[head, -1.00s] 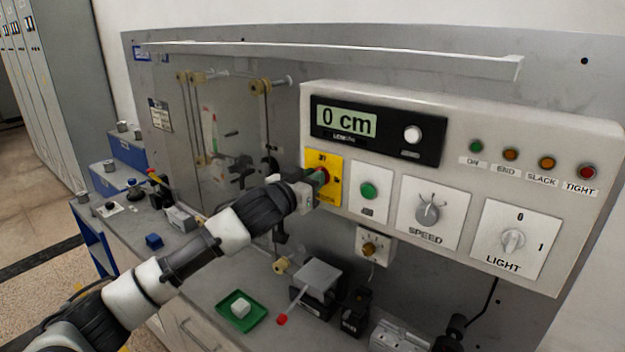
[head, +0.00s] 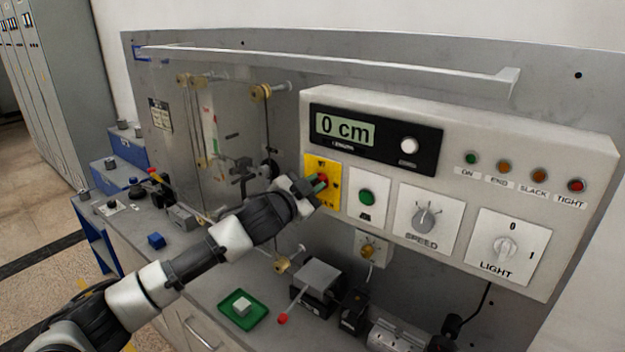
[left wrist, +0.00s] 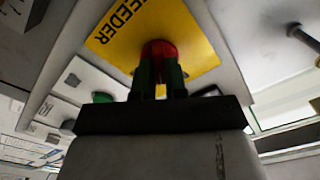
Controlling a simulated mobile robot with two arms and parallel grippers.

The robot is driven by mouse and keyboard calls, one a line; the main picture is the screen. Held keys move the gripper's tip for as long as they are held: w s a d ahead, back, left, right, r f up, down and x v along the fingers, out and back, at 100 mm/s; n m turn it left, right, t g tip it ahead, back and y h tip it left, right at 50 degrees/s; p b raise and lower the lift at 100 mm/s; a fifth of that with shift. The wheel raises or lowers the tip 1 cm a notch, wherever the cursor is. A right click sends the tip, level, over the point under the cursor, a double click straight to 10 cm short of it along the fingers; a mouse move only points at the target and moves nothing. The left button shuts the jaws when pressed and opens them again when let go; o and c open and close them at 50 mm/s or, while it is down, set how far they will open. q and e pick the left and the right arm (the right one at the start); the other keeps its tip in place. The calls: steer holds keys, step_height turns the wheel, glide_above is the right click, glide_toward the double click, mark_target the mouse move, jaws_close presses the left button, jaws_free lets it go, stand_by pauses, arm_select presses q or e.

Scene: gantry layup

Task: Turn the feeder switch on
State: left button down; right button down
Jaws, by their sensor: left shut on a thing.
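The feeder switch is a red knob (left wrist: 158,48) on a yellow plate (left wrist: 196,40) lettered FEEDER in the left wrist view. In the head view the yellow plate (head: 331,199) sits at the lower left of the white control panel, under the length display. My left gripper (head: 319,183) reaches the plate from the left, and its green-tipped fingers are shut on the red knob. In the left wrist view the fingers (left wrist: 160,76) stand on either side of the knob and hide part of it. My right gripper is not in view.
A green button (head: 367,196), the speed dial (head: 424,216) and the light switch (head: 504,248) are to the right on the panel. The display (head: 345,129) reads 0 cm. Below, a green tray (head: 262,312) with a white block and a black-and-grey device (head: 317,284) stand on the bench.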

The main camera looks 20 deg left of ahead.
arm_select(q)
steer(key=m+p, duration=0.2)
steer(key=m, duration=0.3)
steer(key=m+p, duration=0.2)
steer(key=m, duration=0.3)
steer(key=shift+f+m, duration=0.2)
steer(key=shift+m, duration=0.4)
steer(key=c, duration=1.2)
jaws_free()
steer(key=shift+o, duration=0.2)
steer(key=b+v, duration=0.4)
steer(key=v, duration=0.6)
steer(key=shift+s, duration=0.4)
